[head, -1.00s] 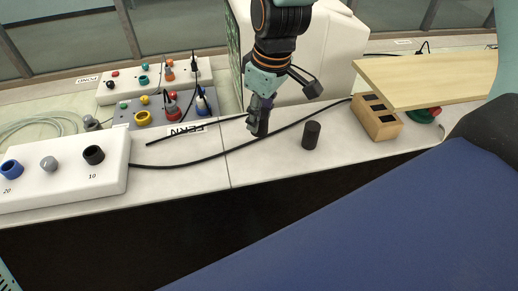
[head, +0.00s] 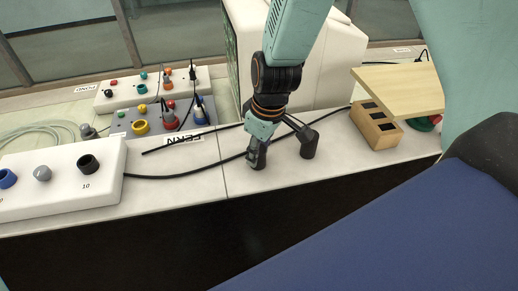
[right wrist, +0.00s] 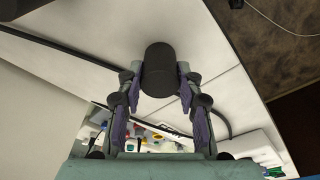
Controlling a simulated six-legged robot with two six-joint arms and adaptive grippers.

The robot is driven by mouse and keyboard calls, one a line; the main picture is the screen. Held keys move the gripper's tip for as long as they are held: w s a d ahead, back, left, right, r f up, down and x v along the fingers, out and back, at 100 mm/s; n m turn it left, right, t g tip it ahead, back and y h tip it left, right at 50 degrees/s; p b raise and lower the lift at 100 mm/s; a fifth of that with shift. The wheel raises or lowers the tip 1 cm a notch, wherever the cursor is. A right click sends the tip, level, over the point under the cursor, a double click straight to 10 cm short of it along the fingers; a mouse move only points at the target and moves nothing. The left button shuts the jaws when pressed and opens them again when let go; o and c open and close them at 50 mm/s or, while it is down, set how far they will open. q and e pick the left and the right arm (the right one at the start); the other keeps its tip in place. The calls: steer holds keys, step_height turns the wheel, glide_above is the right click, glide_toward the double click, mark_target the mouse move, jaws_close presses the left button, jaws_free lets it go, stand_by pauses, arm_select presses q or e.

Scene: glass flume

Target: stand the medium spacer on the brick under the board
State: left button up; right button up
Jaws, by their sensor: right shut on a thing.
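My right gripper (head: 257,157) is over the counter's front part, pointing down. In the right wrist view, it (right wrist: 160,82) is shut on a black cylinder, which I take as the medium spacer (right wrist: 160,68). The spacer sits between the fingertips; I cannot tell whether it touches the counter. The brick (head: 377,130), a wooden block with dark square recesses, lies farther right under the edge of the pale wooden board (head: 405,88). My left gripper is not in view.
A black cable (head: 190,174) runs across the counter behind the gripper. A white box (head: 60,185) with blue, grey and black round fittings stands at left, with coloured socket panels (head: 150,95) behind. The counter's front edge drops to dark.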

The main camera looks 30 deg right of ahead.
mark_target(264, 153)
steer(key=o, duration=1)
steer(key=shift+a, duration=0.15)
steer(key=shift+c, duration=0.2)
steer(key=shift+o, duration=1.1)
steer(key=shift+s, duration=0.15)
steer(key=shift+d, duration=0.25)
steer(key=shift+a+r, duration=0.1)
steer(key=shift+a, duration=0.05)
step_height(264, 153, up, 12)
steer(key=s+d+p, duration=0.1)
steer(key=p, duration=0.1)
steer(key=shift+s, duration=0.25)
